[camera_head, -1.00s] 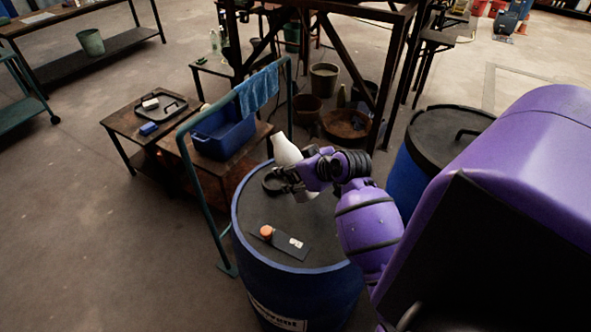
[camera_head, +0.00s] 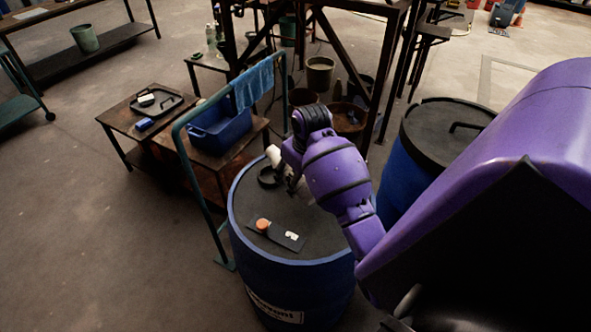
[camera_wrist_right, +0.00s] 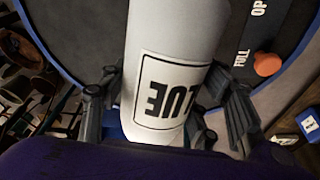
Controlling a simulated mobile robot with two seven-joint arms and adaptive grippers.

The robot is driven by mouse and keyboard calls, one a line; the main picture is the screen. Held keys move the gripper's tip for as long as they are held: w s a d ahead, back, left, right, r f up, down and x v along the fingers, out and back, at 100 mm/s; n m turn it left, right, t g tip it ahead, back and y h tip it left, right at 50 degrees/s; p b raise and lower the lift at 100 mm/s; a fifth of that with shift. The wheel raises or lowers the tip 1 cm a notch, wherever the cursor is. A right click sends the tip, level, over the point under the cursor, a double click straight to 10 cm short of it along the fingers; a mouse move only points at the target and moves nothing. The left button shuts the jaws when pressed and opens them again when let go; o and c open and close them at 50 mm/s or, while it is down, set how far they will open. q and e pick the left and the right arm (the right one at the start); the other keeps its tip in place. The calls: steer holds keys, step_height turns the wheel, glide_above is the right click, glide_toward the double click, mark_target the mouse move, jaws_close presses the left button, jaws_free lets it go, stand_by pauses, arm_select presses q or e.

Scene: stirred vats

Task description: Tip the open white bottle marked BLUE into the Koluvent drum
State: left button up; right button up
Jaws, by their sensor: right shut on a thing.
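The Koluvent drum (camera_head: 290,278) is blue with a dark top and a white label partly readable. A dark ring (camera_head: 268,178) stands on its top near the far left rim. My right gripper (camera_head: 286,177) is over the drum top by this ring, shut on the white bottle (camera_head: 273,155). In the head view the gripper and wrist hide most of the bottle. In the right wrist view the bottle (camera_wrist_right: 178,50) lies between the fingers (camera_wrist_right: 170,110), its label upside down with "LUE" readable. Its mouth is out of that view, and I see no liquid. My left gripper is not in view.
A second blue drum (camera_head: 398,180) with a dark lid stands to the right. A green rail (camera_head: 200,205) with a blue towel (camera_head: 253,88) and a blue bin (camera_head: 222,130) stand behind left.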

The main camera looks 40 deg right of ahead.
steer(key=g, duration=0.1)
steer(key=f+g, duration=0.1)
steer(key=shift+w+f+g, duration=0.1)
steer(key=shift+w+g, duration=0.05)
steer(key=shift+g, duration=0.25)
steer(key=shift+w+r+g, duration=0.2)
steer(key=shift+g, duration=0.2)
steer(key=shift+d+r+g+h, duration=0.1)
steer(key=shift+r+g+h, duration=0.2)
steer(key=shift+w+r, duration=0.15)
steer(key=shift+r, duration=0.1)
steer(key=shift+r+g, duration=0.25)
steer(key=shift+g, duration=0.25)
steer(key=shift+w+a+r+g, duration=0.15)
steer(key=shift+w+r+g, duration=0.1)
steer(key=shift+r+g, duration=0.25)
steer(key=shift+w+a+r+g, duration=0.1)
steer(key=shift+w+r+g, duration=0.2)
steer(key=shift+g, duration=0.3)
steer(key=shift+r, duration=0.1)
